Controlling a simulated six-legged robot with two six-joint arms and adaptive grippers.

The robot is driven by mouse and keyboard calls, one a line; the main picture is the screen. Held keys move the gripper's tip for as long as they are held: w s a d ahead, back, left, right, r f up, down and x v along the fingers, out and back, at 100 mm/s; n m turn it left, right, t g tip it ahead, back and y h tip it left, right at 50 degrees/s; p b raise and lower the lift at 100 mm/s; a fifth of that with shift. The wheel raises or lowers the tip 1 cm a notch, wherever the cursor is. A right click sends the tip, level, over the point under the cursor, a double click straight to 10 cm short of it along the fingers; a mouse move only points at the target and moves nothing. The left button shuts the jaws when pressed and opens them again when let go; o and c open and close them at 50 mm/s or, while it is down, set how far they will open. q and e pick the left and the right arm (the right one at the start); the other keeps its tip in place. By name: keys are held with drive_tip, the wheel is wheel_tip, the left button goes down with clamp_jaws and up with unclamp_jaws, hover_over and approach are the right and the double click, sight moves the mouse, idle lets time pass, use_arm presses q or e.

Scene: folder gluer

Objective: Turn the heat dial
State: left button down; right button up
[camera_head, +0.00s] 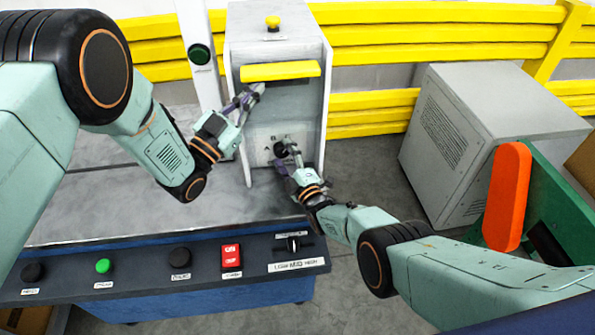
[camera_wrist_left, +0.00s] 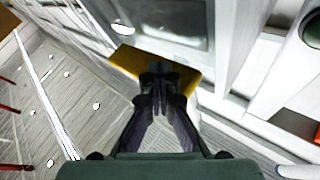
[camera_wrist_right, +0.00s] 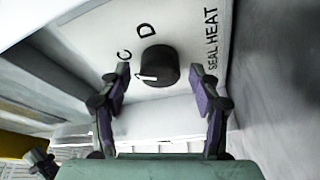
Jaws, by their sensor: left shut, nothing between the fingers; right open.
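The heat dial (camera_wrist_right: 160,66) is a round black knob on a pale panel, lettered "SEAL HEAT", with C and D beside it. Its white pointer mark faces left in the right wrist view. In the head view the dial (camera_head: 281,148) is partly covered by my right gripper (camera_head: 286,160). The right gripper (camera_wrist_right: 160,76) is open, with one finger on each side of the dial; contact cannot be told. My left gripper (camera_head: 252,95) is shut and empty, just below the yellow bar (camera_head: 280,71) on the cabinet front. The bar also shows behind its fingertips in the left wrist view (camera_wrist_left: 190,78).
The grey cabinet (camera_head: 275,30) has a yellow button on top. A control panel (camera_head: 140,262) with knobs and a red switch runs along the front. A grey vented box (camera_head: 490,120) and an orange guard (camera_head: 507,195) stand at right. Yellow rails (camera_head: 430,35) run behind.

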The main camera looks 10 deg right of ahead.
drive_tip(key=shift+w+n, duration=0.1)
drive_tip(key=shift+n, duration=0.4)
drive_tip(key=shift+n+g, duration=0.3)
drive_tip(key=n, duration=0.2)
drive_tip(key=n+g, duration=0.1)
drive_tip(key=shift+r+n+h, duration=0.2)
drive_tip(key=shift+n+h, duration=0.2)
drive_tip(key=n+g, duration=0.1)
drive_tip(key=n, duration=0.1)
drive_tip(key=n+h, duration=0.1)
drive_tip(key=n, duration=0.1)
drive_tip(key=shift+a+n+g+h, duration=0.15)
drive_tip(key=shift+n+g+h, duration=0.15)
drive_tip(key=shift+n+g, duration=0.1)
drive_tip(key=shift+s+r, duration=0.1)
drive_tip(key=shift+s, duration=0.35)
drive_tip(key=v, duration=1.1)
drive_tip(key=s+d+f+m+g+h, duration=0.1)
drive_tip(key=s+d+f+m+g, duration=0.3)
drive_tip(key=s+m, duration=0.5)
drive_tip(key=s+d+f+m+g+h, duration=0.2)
drive_tip(key=s+f+m, duration=0.4)
drive_tip(key=s+m, duration=0.3)
drive_tip(key=shift+d+f+g, duration=0.25)
drive_tip(key=shift+d+g, duration=0.6)
drive_tip(key=shift+g, duration=0.15)
